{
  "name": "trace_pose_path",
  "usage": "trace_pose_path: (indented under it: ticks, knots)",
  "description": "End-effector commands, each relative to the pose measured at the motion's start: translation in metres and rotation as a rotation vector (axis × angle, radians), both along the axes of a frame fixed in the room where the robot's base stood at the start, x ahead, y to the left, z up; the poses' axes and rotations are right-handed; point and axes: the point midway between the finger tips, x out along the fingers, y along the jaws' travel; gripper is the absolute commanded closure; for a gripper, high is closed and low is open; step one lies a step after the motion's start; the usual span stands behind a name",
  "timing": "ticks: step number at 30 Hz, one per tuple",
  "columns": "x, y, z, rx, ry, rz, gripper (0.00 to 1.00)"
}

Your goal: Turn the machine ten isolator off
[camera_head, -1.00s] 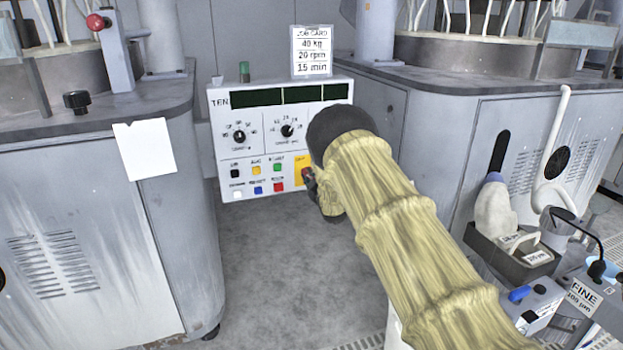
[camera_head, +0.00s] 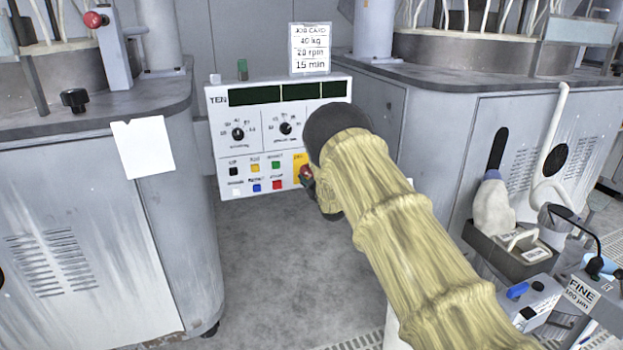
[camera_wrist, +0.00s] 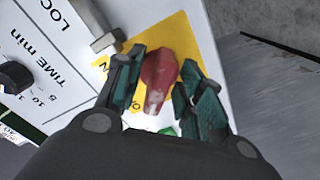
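The machine ten control panel (camera_head: 249,147) is white, marked TEN, with dark displays, two dials and several coloured buttons. Its isolator is a red handle (camera_wrist: 158,75) on a yellow plate (camera_wrist: 178,35) at the panel's lower right corner. In the wrist view the handle points nearly up and down the picture, slightly tilted. My gripper (camera_wrist: 162,82) has its two teal-padded fingers closed in on either side of the handle and appears to grip it. In the head view my arm hides part of the yellow plate (camera_head: 298,163) and most of the gripper.
A grey metal bar (camera_wrist: 104,41) sticks out beside the yellow plate. A job card (camera_head: 310,48) stands on the panel. Grey machine cabinets flank it at left (camera_head: 75,210) and right (camera_head: 440,140). A dark tray (camera_head: 505,250) is at the right. Floor below the panel is clear.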

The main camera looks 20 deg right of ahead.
Motion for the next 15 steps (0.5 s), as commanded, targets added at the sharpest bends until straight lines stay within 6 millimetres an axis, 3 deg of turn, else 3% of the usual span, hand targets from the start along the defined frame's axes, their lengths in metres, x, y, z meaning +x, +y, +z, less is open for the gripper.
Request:
trace_pose_path:
  ticks: [8,15]
  knots:
    - [-0.021,-0.001,0.001,0.0,0.001,-0.001,0.62]
    - [-0.06,-0.003,0.0,0.0,0.002,-0.001,0.62]
